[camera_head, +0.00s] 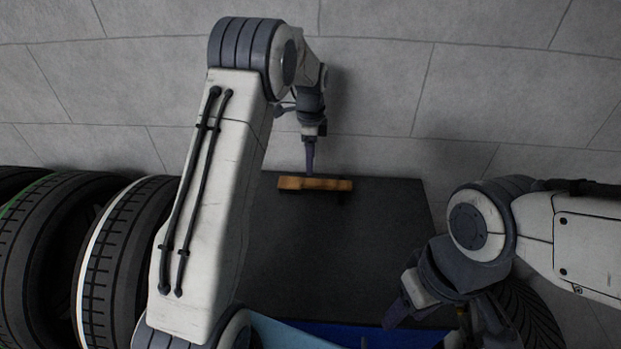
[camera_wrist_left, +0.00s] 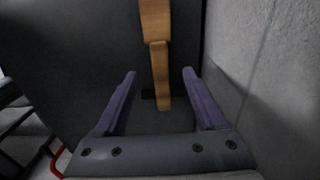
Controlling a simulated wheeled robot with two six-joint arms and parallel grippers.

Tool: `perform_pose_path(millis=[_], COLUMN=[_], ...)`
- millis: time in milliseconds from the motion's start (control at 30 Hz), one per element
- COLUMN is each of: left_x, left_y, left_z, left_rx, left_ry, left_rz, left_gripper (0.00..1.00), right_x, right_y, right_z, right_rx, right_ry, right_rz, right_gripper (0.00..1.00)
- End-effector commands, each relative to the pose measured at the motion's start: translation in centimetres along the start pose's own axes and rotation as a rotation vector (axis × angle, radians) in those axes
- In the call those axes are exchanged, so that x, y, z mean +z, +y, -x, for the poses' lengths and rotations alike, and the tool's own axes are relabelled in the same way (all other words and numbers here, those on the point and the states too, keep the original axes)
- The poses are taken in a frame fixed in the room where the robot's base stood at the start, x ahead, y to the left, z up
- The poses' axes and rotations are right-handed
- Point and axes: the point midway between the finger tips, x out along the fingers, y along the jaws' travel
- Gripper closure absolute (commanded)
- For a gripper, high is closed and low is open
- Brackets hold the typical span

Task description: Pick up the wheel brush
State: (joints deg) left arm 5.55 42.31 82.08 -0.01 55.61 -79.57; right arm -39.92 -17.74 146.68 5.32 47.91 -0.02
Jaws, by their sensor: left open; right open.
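The wheel brush (camera_head: 315,184) looks like a brown wooden bar lying near the far edge of the dark table. In the left wrist view the brush (camera_wrist_left: 156,40) shows a wide wooden part and a narrower handle that reaches between the fingers. My left gripper (camera_head: 309,168) is over the brush, pointing down. In the left wrist view its two purple fingers (camera_wrist_left: 158,82) are spread on either side of the handle, with gaps visible on both sides. My right gripper (camera_head: 425,310) is at the lower right, away from the brush, and is open. Its fingertips are partly hard to make out.
The dark table top (camera_head: 390,240) is mostly bare. A blue bin (camera_head: 320,335) is at the near edge. Several tyres (camera_head: 125,260) stand at the left, and another tyre (camera_head: 530,310) is at the lower right. A grey block wall (camera_head: 400,90) rises behind the table.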

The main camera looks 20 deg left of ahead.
Motion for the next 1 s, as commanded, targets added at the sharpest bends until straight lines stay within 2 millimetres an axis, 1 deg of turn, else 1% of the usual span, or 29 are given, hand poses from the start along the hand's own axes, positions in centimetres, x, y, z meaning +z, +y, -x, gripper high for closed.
perform_pose_path(millis=[100,200,333,433,567,600,700,800,967,1000], left_x=[-0.2,-0.3,-0.3,-0.2,-0.1,-0.1,0.0,0.0,0.0,0.0], left_y=[0.1,0.1,0.1,0.2,0.3,0.2,0.2,0.1,0.1,0.1], left_z=[-1.9,-3.2,-4.1,-5.0,-6.9,-7.7,-8.7,-9.2,-9.2,-9.2], left_rx=[0.005,0.003,0.003,0.005,0.006,0.004,0.002,0.0,0.0,0.0], left_ry=[-0.001,-0.001,0.0,-0.001,-0.001,-0.001,0.0,0.0,0.0,0.0], left_rz=[-0.002,-0.003,-0.002,-0.001,0.0,0.0,0.001,0.002,0.001,0.001], left_gripper=[0.28,0.28,0.28,0.28,0.28,0.28,0.28,0.28,0.28,0.35], right_x=[0.0,0.0,-0.1,-0.1,-0.2,-0.2,-0.2,-0.2,-0.2,-0.2], right_y=[-0.1,-0.1,-0.1,-0.1,-0.2,-0.2,-0.2,-0.2,-0.2,-0.2], right_z=[0.6,0.9,1.1,1.8,3.1,3.1,3.3,3.3,3.2,3.2], right_rx=[0.0,0.0,0.0,0.0,0.0,0.0,0.0,0.0,0.0,0.0], right_ry=[0.0,0.0,0.0,0.0,0.0,0.0,0.0,0.0,0.0,0.0], right_rz=[0.0,0.0,0.0,-0.001,-0.001,-0.001,-0.002,-0.002,-0.002,-0.002], right_gripper=[0.5,0.5,0.5,0.5,0.5,0.5,0.5,0.5,0.5,0.5])
